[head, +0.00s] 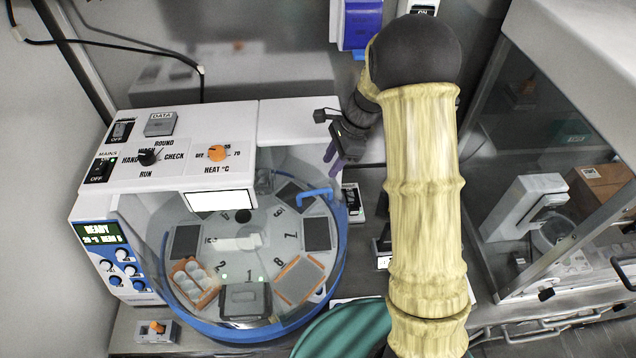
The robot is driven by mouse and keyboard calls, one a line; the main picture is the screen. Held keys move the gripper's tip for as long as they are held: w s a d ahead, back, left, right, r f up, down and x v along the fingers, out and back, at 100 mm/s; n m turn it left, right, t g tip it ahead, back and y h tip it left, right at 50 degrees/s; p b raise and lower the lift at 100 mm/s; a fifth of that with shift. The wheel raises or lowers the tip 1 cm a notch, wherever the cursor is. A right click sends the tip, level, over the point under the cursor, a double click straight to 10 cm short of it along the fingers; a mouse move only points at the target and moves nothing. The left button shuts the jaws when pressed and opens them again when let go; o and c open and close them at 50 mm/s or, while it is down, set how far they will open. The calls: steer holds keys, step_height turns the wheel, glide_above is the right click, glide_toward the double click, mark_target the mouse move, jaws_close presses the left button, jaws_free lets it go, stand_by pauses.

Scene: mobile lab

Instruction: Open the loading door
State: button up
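The white machine (185,130) has a round, clear-walled chamber with a blue rim at its front. A blue handle (315,195) sits on the clear cover (335,178) at the chamber's right side; I take this for the loading door, and it looks closed. My arm hides part of the bench to the right.
Inside the chamber is a numbered turntable with several trays, one with white round items (196,280). A small box with an orange knob (157,328) stands front left. A glass-fronted cabinet (560,130) stands right. A green round thing (345,330) is at the front.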

mark_target(318, 190)
steer(key=p+x, duration=0.2)
steer(key=x, duration=0.8)
steer(key=shift+a, duration=0.1)
steer(key=shift+r, duration=0.1)
jaws_close()
